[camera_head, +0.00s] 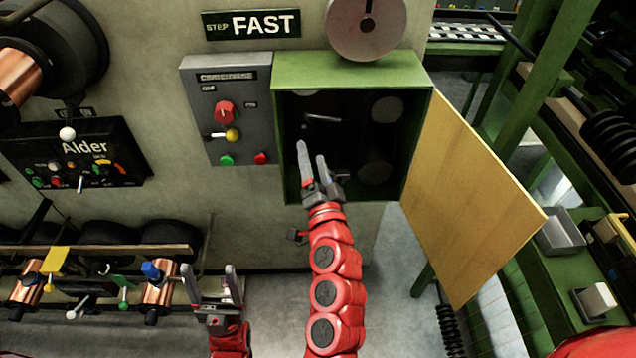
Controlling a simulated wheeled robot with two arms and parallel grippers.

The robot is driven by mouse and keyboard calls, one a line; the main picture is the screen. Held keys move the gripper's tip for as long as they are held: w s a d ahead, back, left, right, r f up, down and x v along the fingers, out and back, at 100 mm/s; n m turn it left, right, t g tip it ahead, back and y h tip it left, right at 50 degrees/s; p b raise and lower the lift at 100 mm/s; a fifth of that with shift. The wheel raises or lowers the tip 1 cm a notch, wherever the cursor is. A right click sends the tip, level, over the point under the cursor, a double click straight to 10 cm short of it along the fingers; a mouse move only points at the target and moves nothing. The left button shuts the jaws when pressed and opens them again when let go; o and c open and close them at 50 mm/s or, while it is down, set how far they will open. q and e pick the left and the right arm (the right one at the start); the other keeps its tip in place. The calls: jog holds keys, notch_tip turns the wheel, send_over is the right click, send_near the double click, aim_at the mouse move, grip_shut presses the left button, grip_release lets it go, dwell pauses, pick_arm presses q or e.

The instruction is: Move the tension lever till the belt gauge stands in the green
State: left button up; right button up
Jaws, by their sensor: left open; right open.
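A green box (352,68) on the wall stands open, its inside dark. In it are round pulley-like discs (387,109) and a pale grey bar (322,118), which may be the tension lever. I cannot make out a belt gauge in the box. My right gripper (312,152) is open and empty at the box's front opening, its fingers pointing up below the bar. I cannot tell whether it touches anything. My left gripper (209,268) is open and empty, low at the left, away from the box.
The box's yellow door (465,205) hangs open to the right. A grey control box (228,85) with knob and buttons adjoins it at left. An "Alder" panel (85,150) and a rail with copper spools (155,297) lie further left. A green rack (560,235) stands at right.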

jog(key=s, duration=0.3)
jog(key=s+d, duration=0.1)
jog(key=s, duration=0.1)
jog(key=shift+s+f+p, duration=0.25)
jog(key=shift+f+p, duration=0.1)
jog(key=shift+p, duration=0.05)
